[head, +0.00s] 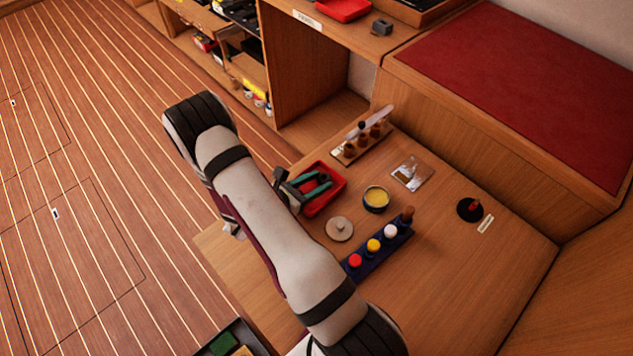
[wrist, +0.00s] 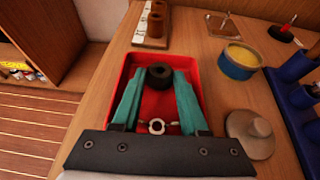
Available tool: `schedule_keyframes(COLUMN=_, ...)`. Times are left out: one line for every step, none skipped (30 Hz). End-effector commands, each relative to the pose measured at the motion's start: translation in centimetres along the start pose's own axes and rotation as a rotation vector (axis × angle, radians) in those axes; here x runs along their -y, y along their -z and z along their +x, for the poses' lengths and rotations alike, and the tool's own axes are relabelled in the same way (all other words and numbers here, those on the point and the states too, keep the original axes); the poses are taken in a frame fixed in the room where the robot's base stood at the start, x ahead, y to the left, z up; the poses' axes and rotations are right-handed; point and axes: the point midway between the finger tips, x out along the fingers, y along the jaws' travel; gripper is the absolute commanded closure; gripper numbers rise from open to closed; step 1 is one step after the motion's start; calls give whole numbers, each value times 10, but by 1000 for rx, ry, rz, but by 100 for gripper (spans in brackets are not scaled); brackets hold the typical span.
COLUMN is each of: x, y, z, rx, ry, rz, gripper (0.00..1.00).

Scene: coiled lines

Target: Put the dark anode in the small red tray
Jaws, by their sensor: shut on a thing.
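The dark anode (wrist: 160,76), a short black ring-like piece with a hole, is between the teal fingertips of my gripper (wrist: 160,80). My gripper is shut on it. The small red tray (wrist: 206,76) lies below the fingers in the wrist view, and the anode appears over its far part. I cannot tell whether the anode touches the tray floor. A small silvery ring piece (wrist: 156,127) shows between the fingers nearer the palm.
Right of the tray are a grey lidded disc (head: 339,229), a blue tin of yellow stuff (head: 376,199) and a blue rack with coloured pegs (head: 378,250). A holder with brown cylinders (head: 350,149) stands behind. Another red tray (head: 343,9) is on the shelf.

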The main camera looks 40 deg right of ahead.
Motion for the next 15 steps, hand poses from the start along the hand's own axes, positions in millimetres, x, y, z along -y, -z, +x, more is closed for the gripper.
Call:
schedule_keyframes(x=0, y=2, z=1, rx=0, ry=1, rz=0, gripper=100)
schedule_keyframes(x=0, y=2, z=1, rx=1, ry=1, rz=1, gripper=100)
schedule_keyframes(x=0, y=2, z=1, rx=1, ry=1, rz=2, gripper=100)
schedule_keyframes(x=0, y=2, z=1, rx=1, ry=1, rz=2, gripper=100)
schedule_keyframes(x=0, y=1, z=1, rx=1, ry=1, rz=2, gripper=100)
schedule_keyframes(x=0, y=1, z=1, rx=1, ry=1, rz=2, gripper=100)
schedule_keyframes(x=0, y=2, z=1, rx=1, ry=1, rz=2, gripper=100)
schedule_keyframes(x=0, y=2, z=1, rx=1, ry=1, rz=1, gripper=100)
schedule_keyframes(x=0, y=3, z=2, rx=1, ry=1, rz=1, gripper=100)
schedule_keyframes(x=0, y=3, z=2, rx=0, ry=1, rz=1, gripper=53)
schedule_keyframes(x=0, y=3, z=2, rx=0, ry=1, rz=1, gripper=48)
schedule_keyframes(x=0, y=3, z=2, rx=0, ry=1, rz=1, gripper=40)
schedule_keyframes(x=0, y=3, z=2, rx=0, ry=1, rz=1, gripper=35)
schedule_keyframes(x=0, y=3, z=2, rx=1, ry=1, rz=1, gripper=30)
schedule_keyframes(x=0, y=3, z=2, rx=1, ry=2, rz=2, gripper=27)
